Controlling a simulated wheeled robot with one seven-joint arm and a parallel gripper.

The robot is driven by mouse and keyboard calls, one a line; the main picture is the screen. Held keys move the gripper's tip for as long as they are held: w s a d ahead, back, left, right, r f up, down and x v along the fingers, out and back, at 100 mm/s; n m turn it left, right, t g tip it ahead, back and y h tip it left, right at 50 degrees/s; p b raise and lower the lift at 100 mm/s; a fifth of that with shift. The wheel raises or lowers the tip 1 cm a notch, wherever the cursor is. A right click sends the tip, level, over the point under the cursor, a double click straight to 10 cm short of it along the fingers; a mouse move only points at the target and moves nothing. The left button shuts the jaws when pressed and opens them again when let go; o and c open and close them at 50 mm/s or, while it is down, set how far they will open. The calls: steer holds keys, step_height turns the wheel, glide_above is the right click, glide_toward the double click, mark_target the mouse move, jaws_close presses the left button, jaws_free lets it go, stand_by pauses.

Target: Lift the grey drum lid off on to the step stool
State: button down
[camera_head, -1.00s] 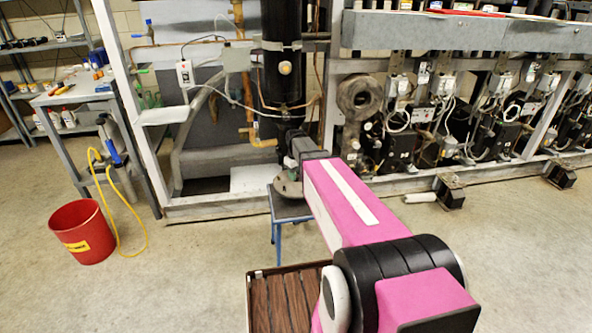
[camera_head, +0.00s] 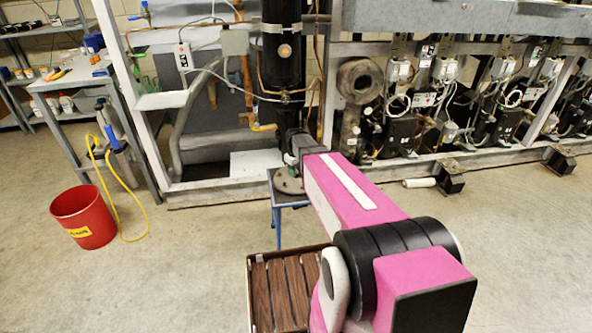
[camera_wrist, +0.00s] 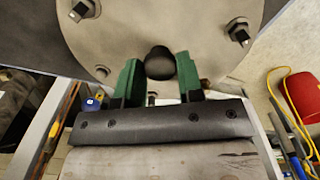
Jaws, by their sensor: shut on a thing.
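The grey drum lid (camera_wrist: 125,38) is a flat round disc with bolts near its rim and a black knob (camera_wrist: 161,62) in the middle. My gripper (camera_wrist: 158,66) has its green fingers shut on either side of that knob. In the head view the lid (camera_head: 288,184) is partly hidden by my gripper (camera_head: 290,163). It lies over the top of the step stool (camera_head: 275,200), which has blue legs. I cannot tell whether the lid touches the stool top. I cannot make out the drum.
A brown slatted crate (camera_head: 279,293) stands in front of the stool. A red bucket (camera_head: 82,218) and a yellow hose (camera_head: 127,203) are at the left. The compressor rack (camera_head: 420,172) runs behind.

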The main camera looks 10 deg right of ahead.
steer(key=shift+f, duration=0.4)
stand_by(0.5)
steer(key=c, duration=0.7)
jaws_free()
steer(key=shift+c, duration=0.5)
steer(key=shift+r, duration=3.55)
